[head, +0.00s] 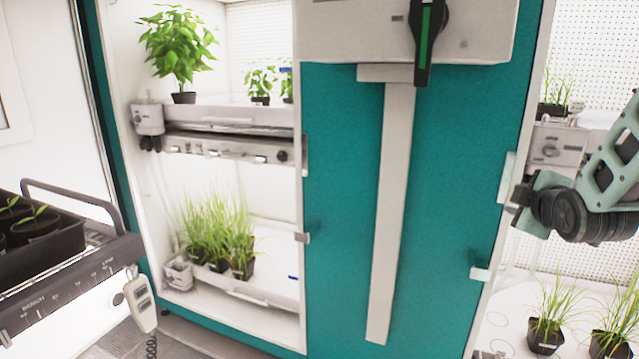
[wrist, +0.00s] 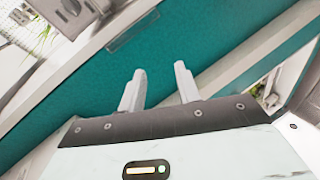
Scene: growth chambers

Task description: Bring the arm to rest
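My gripper shows in the wrist view (wrist: 160,88) with its two pale fingers apart and nothing between them. Behind the fingers is the teal front panel (wrist: 215,45) of the growth chamber. In the head view, part of my arm (head: 590,195) reaches in from the right edge, in front of the right chamber opening. My fingertips cannot be made out in the head view.
The left chamber holds a leafy plant (head: 178,45) on its upper shelf and grassy pots (head: 215,235) below. The right chamber has potted grasses (head: 548,318). A dark tray (head: 40,250) of seedlings stands on a bench at left. A black handle (head: 428,45) sticks out at top.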

